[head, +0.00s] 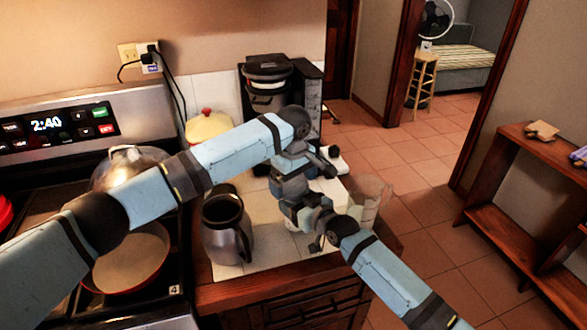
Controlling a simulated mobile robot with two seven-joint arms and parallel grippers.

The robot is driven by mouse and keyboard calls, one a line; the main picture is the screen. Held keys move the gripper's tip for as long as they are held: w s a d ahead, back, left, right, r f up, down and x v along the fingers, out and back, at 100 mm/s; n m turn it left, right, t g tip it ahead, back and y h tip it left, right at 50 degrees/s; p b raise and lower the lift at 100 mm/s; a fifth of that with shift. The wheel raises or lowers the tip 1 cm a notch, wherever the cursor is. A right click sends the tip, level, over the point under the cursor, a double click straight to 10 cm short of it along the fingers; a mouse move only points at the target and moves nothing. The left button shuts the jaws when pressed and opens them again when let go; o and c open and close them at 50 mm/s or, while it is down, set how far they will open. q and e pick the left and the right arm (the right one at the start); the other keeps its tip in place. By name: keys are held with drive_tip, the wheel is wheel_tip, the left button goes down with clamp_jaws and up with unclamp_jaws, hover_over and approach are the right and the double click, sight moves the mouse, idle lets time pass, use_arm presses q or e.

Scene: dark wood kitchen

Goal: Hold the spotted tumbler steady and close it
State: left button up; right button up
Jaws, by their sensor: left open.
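My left gripper (304,212) reaches down over the white tiled counter beside the stove and is open. My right gripper (317,240) comes in from the lower right, close beside the left one; its fingers are too small and overlapped to read. A small pale shape shows between and behind the two grippers. It may be the spotted tumbler, but the grippers cover most of it and no spots can be made out. Whether either gripper touches it cannot be told. A lid cannot be made out clearly.
A steel jug (226,230) stands on the counter left of the grippers. A clear container (371,196) stands at the counter's right edge. A coffee maker (266,80) and a yellow-lidded pot (207,125) are behind. The stove holds a red pan (127,262) and a glass-lidded pot.

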use_arm(q)
drive_tip(key=shift+f, duration=0.45)
use_arm(e)
drive_tip(key=shift+r, duration=0.1)
use_arm(q)
drive_tip(key=c, duration=0.8)
drive_tip(key=m, duration=0.4)
drive_tip(key=shift+w, duration=0.1)
drive_tip(key=shift+c, duration=0.2)
drive_tip(key=shift+a+f, duration=0.1)
drive_tip(key=shift+a, duration=0.05)
use_arm(e)
drive_tip(key=shift+w+d, duration=0.1)
drive_tip(key=shift+d, duration=0.05)
use_arm(q)
drive_tip(key=o, duration=0.8)
drive_tip(key=shift+o, duration=0.2)
